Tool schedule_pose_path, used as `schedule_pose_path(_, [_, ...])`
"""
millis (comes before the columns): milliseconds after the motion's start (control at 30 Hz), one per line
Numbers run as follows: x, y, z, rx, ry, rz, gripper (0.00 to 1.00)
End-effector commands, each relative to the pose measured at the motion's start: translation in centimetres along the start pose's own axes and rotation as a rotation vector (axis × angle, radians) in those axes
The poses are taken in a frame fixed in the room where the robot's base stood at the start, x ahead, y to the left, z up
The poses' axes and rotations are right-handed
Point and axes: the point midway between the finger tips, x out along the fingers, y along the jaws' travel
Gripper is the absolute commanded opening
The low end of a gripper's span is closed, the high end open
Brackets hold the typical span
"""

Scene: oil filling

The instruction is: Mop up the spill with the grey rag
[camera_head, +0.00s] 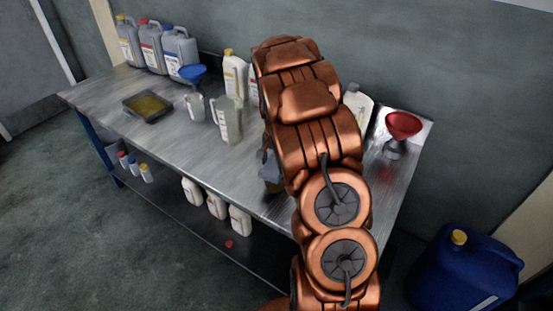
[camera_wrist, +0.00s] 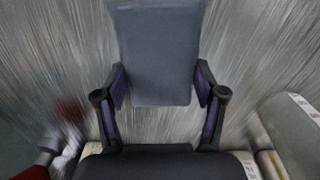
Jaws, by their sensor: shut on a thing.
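The grey rag (camera_wrist: 157,45) is a flat grey pad between the two fingers of my gripper (camera_wrist: 160,88) in the wrist view. My gripper is shut on it. In the head view a corner of the rag (camera_head: 268,168) shows at the left of my arm, low over the metal workbench (camera_head: 180,135); I cannot tell if it touches the top. A small yellow-brown patch (camera_head: 273,188) shows just below the rag, perhaps the spill. My arm hides the rest of that area. No spill is clear in the blurred wrist view.
A black tray of yellowish oil (camera_head: 148,105), a blue funnel (camera_head: 193,74) and clear jugs (camera_head: 229,120) stand left on the bench. Several canisters line the back. A red funnel (camera_head: 402,126) stands at the right end. A blue drum (camera_head: 464,268) is on the floor.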

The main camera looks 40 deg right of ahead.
Motion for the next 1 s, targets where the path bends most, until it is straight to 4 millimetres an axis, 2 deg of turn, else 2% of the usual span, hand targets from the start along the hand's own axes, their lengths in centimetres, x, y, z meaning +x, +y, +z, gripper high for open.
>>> schedule_pose_path(267, [0.8,0.3,-0.1,0.013,-0.002,0.001,0.42])
schedule_pose_path(800, [4.8,0.2,-0.1,0.011,0.0,0.0,0.42])
schedule_pose_path(1000, [5.2,0.2,-0.1,0.011,0.0,0.0,0.42])
